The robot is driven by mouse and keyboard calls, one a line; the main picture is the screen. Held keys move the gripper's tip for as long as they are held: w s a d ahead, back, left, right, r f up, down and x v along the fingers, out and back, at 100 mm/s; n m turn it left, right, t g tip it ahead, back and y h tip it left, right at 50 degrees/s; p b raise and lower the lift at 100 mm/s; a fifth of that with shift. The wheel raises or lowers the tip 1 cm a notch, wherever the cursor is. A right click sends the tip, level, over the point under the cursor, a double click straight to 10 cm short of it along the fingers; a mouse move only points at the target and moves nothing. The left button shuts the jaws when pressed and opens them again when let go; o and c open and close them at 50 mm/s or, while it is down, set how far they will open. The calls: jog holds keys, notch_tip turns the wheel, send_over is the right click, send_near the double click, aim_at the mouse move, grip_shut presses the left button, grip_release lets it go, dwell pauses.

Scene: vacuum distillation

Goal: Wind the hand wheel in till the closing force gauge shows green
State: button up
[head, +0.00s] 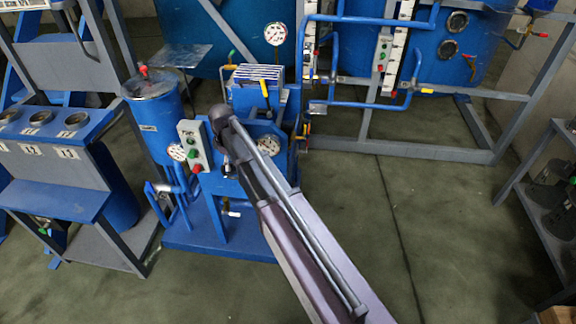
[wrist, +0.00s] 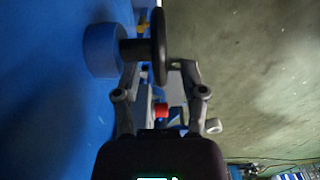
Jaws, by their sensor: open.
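The hand wheel (wrist: 159,40) shows edge-on in the wrist view as a dark disc on a short dark shaft, which comes out of a blue round boss (wrist: 103,50). My gripper (wrist: 156,70) is open, with one finger on each side of the wheel's lower rim; I cannot tell whether either touches it. In the head view my gripper (head: 228,168) is small at the front of the blue press unit, and my arm hides much of that area; I cannot make out the wheel there. A round white gauge (head: 268,145) sits just right of my arm, its reading too small to tell.
A control box with green and red buttons (head: 193,146) and a second gauge (head: 177,152) are left of my gripper. A third gauge (head: 275,33) stands higher up behind. Open floor (head: 430,220) lies to the right, before a grey rack (head: 545,190).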

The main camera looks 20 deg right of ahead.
jog(key=shift+r+p, duration=4.85)
jog(key=shift+r, duration=0.25)
jog(key=s+d+m, duration=0.6)
jog(key=s+d, duration=0.1)
jog(key=s, duration=0.3)
jog(key=s+d+m, duration=0.6)
jog(key=s+d, duration=0.2)
jog(key=s, duration=0.2)
jog(key=shift+r+m, duration=0.3)
jog(key=shift+m, duration=0.1)
jog(key=shift+w+a, duration=0.1)
jog(key=n, duration=1.3)
send_over(234, 179)
jog(key=shift+w+a+f+b, duration=0.1)
jog(key=shift+w+f+b, duration=0.3)
jog(key=shift+f, duration=0.25)
jog(key=shift+f, duration=0.15)
notch_tip(234, 179, down, 14)
jog(key=b, duration=1.3)
jog(key=shift+r+b, duration=0.25)
jog(key=shift+b, duration=0.1)
